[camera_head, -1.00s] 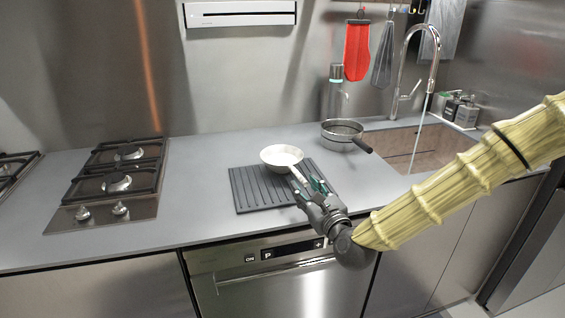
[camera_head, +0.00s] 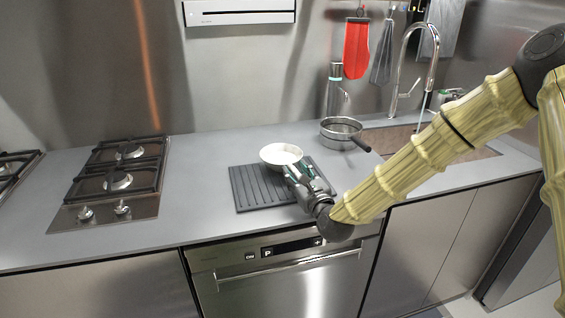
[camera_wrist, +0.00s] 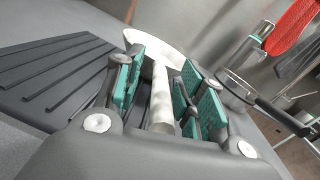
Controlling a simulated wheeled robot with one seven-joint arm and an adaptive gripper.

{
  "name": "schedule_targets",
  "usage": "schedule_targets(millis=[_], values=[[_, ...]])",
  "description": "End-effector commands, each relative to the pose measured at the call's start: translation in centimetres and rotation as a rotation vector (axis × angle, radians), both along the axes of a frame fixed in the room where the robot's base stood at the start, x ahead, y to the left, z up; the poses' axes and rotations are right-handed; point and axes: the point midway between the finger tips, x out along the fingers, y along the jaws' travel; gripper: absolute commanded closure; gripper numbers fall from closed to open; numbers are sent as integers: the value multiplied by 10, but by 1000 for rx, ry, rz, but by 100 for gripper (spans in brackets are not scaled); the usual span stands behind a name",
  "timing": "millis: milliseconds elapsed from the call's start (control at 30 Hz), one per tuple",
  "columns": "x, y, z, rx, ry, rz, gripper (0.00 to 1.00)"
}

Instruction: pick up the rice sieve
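A white, shallow round vessel with a straight white handle, which I take to be the rice sieve (camera_head: 281,153), rests at the back of the dark ribbed mat (camera_head: 258,190). In the wrist view the white sieve (camera_wrist: 152,42) is partly hidden by my fingers. Its handle runs back towards my wrist. My gripper (camera_head: 299,176) is at the handle on the near side. In the wrist view my gripper (camera_wrist: 158,88) is open, with its green-padded fingers on either side of the handle and gaps visible between pads and handle.
A metal round pan or strainer (camera_head: 340,131) with a dark handle stands to the right, near the sink (camera_head: 470,150) and its running tap (camera_head: 416,55). A gas hob (camera_head: 112,180) is on the left. Counter between hob and mat is clear.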

Motion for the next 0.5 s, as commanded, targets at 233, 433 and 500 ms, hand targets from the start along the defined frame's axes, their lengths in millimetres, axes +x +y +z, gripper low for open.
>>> schedule_targets(millis=[233, 433, 500], values=[[5, 2, 0, 1, 0, 0, 61], [5, 2, 0, 0, 0, 0, 76], [5, 2, 0, 0, 0, 0, 88]])
